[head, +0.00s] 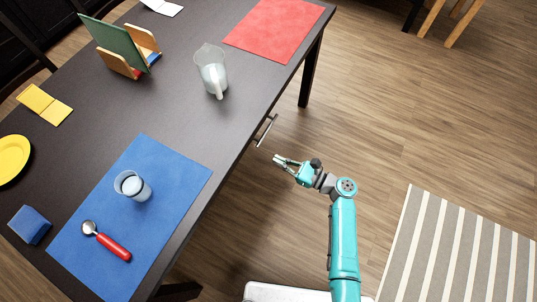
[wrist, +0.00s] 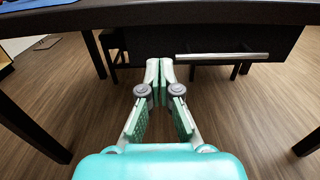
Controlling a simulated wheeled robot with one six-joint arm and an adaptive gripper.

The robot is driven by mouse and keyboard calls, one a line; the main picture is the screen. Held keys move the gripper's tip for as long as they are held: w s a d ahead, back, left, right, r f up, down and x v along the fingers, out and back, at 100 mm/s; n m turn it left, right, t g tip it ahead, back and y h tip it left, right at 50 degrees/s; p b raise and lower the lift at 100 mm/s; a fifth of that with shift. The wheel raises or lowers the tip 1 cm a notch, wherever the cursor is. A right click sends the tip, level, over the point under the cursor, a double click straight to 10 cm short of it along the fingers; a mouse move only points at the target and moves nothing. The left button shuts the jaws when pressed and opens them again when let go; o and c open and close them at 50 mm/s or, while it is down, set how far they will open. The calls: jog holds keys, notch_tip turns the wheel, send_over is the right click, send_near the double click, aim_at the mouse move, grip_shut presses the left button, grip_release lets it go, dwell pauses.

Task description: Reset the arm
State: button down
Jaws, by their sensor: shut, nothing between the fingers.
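My gripper (head: 279,161) is teal with pale fingers. In the head view it hangs beyond the table's near edge, over the floor and close to the drawer handle, apart from the table. In the wrist view my gripper (wrist: 160,65) has its fingertips together with nothing between them. The drawer handle (head: 266,130) is a thin metal bar on the table's side. The handle also shows in the wrist view (wrist: 222,57), ahead and to the right of the fingertips.
The dark table (head: 185,125) holds a blue mat (head: 165,165) with a glass (head: 132,186) and a red-handled spoon (head: 112,246), a clear pitcher (head: 212,72), a red mat (head: 275,28), a wooden rack (head: 120,62) and a yellow plate (head: 12,158). A striped rug (head: 460,250) lies on open floor at right.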

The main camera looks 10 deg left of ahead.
jog(key=shift+v, duration=0.9)
jog(key=s+d+f+n+t+h, duration=0.1)
jog(key=s+d+f+n+h, duration=0.15)
jog(key=s+f+h, duration=0.45)
jog(key=s+d+f+n+t+h, duration=0.15)
jog(key=s+d+f, duration=0.25)
jog(key=s, duration=0.6)
jog(key=s+d+r+n+h, duration=0.2)
jog(key=s+d+n+h, duration=0.2)
jog(key=s, duration=0.2)
jog(key=s+d+r+n+t+h, duration=0.2)
jog(key=s+d+r+n, duration=0.1)
jog(key=s+r, duration=0.25)
jog(key=s+d+r+n+t+h, duration=0.1)
jog(key=s+d+r+n+h, duration=0.1)
jog(key=s+d+r+n, duration=0.3)
notch_tip(320, 180, up, 17)
jog(key=s+n+t, duration=0.2)
jog(key=n+t, duration=0.1)
jog(key=n, duration=0.3)
jog(key=shift+s, duration=0.35)
jog(key=shift+h, duration=0.25)
